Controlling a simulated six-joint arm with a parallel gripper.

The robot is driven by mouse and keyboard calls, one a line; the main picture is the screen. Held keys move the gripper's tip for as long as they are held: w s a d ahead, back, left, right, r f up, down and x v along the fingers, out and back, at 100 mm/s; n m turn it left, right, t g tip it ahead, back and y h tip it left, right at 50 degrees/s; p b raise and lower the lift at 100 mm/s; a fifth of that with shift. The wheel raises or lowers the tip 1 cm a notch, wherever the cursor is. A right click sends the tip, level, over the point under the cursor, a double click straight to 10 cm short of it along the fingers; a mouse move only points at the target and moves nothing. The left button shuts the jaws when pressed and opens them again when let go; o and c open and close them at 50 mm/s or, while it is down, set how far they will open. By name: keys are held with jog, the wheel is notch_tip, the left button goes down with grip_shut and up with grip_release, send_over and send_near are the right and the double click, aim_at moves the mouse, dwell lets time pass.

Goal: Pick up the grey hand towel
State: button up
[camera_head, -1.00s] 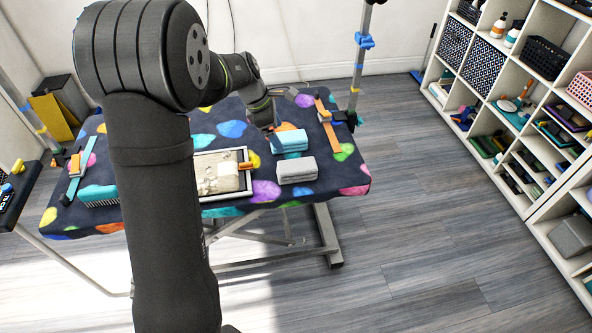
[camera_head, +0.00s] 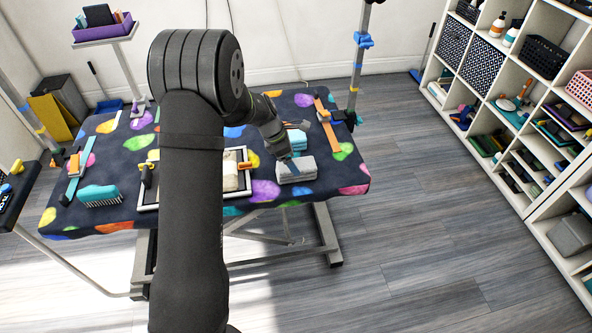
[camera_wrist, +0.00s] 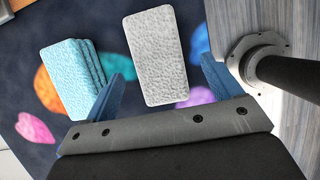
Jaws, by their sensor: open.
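The grey hand towel (camera_head: 297,170) is a folded block lying on the colourful spotted table cover near its right front. In the wrist view the towel (camera_wrist: 156,56) lies ahead of and between the two blue fingers of my gripper (camera_wrist: 163,82). My gripper is open and empty, with bare space between the fingers. In the head view my gripper (camera_head: 290,165) hangs over the towel's back left part. I cannot tell its exact height above the towel.
A folded blue towel (camera_wrist: 70,78) lies close beside the grey one. A white-framed tray (camera_head: 246,183) sits to the left. A teal brush (camera_head: 100,194) lies at the left.

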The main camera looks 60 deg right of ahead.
jog(key=shift+x, duration=2.3)
jog(key=shift+w+f, duration=0.2)
jog(key=shift+f, duration=0.1)
jog(key=c, duration=1.1)
